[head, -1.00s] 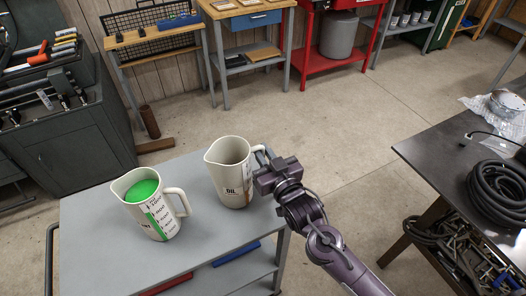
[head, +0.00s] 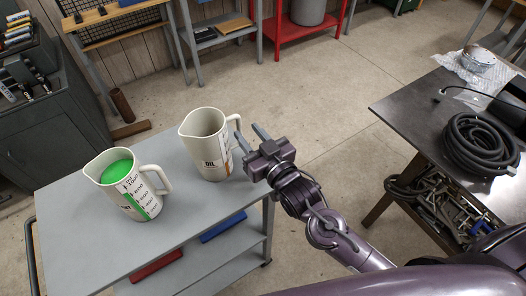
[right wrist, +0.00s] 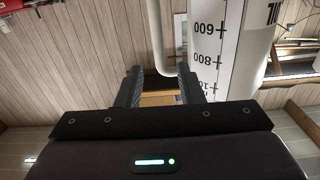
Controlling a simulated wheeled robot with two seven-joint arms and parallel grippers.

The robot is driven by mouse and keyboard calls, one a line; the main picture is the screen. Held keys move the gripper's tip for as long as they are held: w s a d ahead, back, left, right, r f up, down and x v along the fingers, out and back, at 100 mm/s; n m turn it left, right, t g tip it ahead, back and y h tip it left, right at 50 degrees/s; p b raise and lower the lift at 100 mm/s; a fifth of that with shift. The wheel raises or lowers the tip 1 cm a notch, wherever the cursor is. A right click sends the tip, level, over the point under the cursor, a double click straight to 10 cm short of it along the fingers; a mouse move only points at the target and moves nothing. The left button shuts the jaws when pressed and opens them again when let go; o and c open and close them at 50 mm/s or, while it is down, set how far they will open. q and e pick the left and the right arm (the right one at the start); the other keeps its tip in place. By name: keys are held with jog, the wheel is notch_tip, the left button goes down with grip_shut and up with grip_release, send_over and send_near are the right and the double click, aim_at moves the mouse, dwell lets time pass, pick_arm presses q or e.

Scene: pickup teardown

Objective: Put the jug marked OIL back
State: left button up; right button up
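The jug marked OIL (head: 207,150) is off-white and stands upright on the grey cart top (head: 95,243), near its right edge. Its inside looks empty of any bright liquid. My right gripper (head: 248,131) is just right of this jug, its two fingers open and apart. In the right wrist view, the jug (right wrist: 222,50) shows its scale marks, and its handle (right wrist: 163,35) lies ahead, between the open fingertips (right wrist: 160,72), not clamped. A second jug (head: 125,187), holding green liquid, stands to the left on the cart. My left gripper is not in view.
A dark table (head: 420,100) at the right carries a coiled black hose (head: 478,145) and a metal part on bubble wrap (head: 478,62). The cart's lower shelf holds a red (head: 156,266) and a blue item (head: 222,228). Open floor lies between cart and table.

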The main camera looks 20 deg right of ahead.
jog(key=b+v, duration=0.1)
jog(key=v, duration=0.5)
jog(key=shift+s, duration=0.35)
jog(key=shift+d, duration=0.1)
